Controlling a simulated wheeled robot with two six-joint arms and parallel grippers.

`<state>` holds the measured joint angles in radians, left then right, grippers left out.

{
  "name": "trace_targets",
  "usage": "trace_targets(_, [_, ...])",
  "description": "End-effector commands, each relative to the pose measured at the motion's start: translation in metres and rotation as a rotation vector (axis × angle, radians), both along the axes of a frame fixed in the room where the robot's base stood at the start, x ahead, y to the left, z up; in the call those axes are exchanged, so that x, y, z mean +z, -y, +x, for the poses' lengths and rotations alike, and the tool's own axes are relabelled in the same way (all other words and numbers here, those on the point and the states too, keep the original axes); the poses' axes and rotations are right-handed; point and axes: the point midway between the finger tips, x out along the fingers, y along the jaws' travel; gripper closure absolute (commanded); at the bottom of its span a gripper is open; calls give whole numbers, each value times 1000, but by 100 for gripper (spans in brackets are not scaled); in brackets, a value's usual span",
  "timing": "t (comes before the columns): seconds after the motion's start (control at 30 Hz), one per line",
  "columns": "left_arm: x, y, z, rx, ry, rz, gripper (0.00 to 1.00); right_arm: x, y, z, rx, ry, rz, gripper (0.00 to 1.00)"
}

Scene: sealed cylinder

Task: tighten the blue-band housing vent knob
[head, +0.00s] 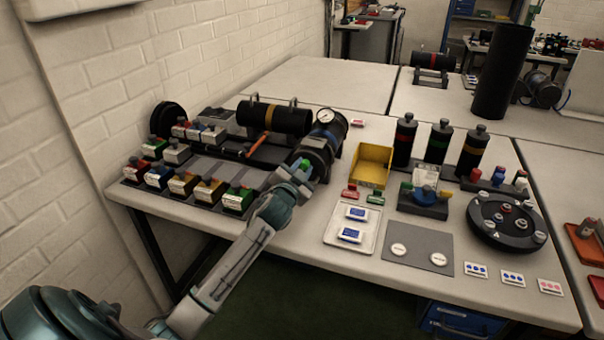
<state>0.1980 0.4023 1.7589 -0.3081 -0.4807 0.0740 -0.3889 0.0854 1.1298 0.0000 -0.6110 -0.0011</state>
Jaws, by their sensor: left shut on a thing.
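The blue-band housing (334,126) is a dark cylinder lying on its side at the back middle of the near table, with a round white gauge on top. My left gripper (302,167) is at its near left end, shut on a small green part that I take for the vent knob (305,164). The fingers hide most of the knob, and I cannot tell how far it is turned. My right gripper is not in view.
A yellow bin (372,166) stands close on the right. Several small coloured-top boxes (184,184) fill the table's left side. A black round tray (505,222) is at the right.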

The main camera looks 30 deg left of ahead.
Motion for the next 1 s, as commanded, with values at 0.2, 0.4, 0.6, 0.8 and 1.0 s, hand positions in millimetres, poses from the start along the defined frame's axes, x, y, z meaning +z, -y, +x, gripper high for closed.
trace_targets(0.2, [-3,0,0,1,37,-160,99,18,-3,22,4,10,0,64])
trace_targets(0.4, [-3,0,0,0,61,-265,99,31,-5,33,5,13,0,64])
trace_targets(0.6, [-2,1,0,0,75,-323,99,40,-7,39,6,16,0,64])
trace_targets(0.8, [-2,1,0,1,80,-345,99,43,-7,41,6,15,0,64])
trace_targets(1.0, [-2,1,0,1,80,-346,99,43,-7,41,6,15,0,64])
